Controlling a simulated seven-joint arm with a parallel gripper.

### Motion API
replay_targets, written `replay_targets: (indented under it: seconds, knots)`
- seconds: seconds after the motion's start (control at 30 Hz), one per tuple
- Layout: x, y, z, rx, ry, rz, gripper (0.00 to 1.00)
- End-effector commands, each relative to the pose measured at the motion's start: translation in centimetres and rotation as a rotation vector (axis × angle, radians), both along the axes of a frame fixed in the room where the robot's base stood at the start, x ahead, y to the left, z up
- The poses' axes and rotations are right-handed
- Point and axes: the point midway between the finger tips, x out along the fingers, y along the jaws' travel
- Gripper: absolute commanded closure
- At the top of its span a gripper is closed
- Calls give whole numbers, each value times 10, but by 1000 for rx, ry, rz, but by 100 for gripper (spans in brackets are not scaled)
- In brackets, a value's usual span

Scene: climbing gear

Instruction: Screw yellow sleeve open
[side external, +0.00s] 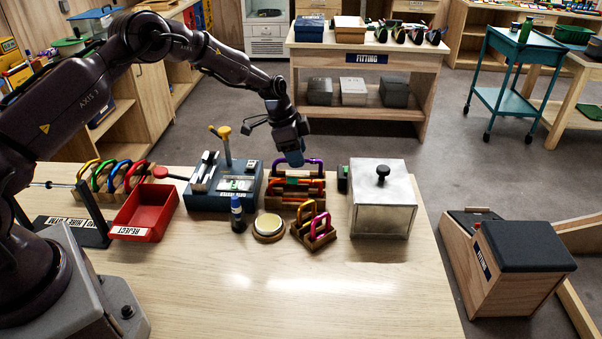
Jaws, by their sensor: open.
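My gripper (293,160) points down over the back of a wooden holder (318,201) near the middle of the bench. It is open, with its tip close to a purple carabiner (313,163); I cannot tell whether they touch. Orange-red bars or carabiners (305,186) lie in the holder, with a teal part among them. Another yellow carabiner (86,170) hangs in the left rack. Which carabiner carries the yellow sleeve is too small to tell.
A lidded metal box (383,215) stands right of the holder. The bench front (300,300) is clear.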

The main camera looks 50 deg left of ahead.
Motion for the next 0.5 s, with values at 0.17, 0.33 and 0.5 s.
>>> replay_targets:
  seconds: [0.17,0.33,0.5]
  knots:
    - [0,0,0,-1,1,0,53]
    - [0,1,0,-1,1,0,53]
    - [3,3,0,-1,1,0,53]
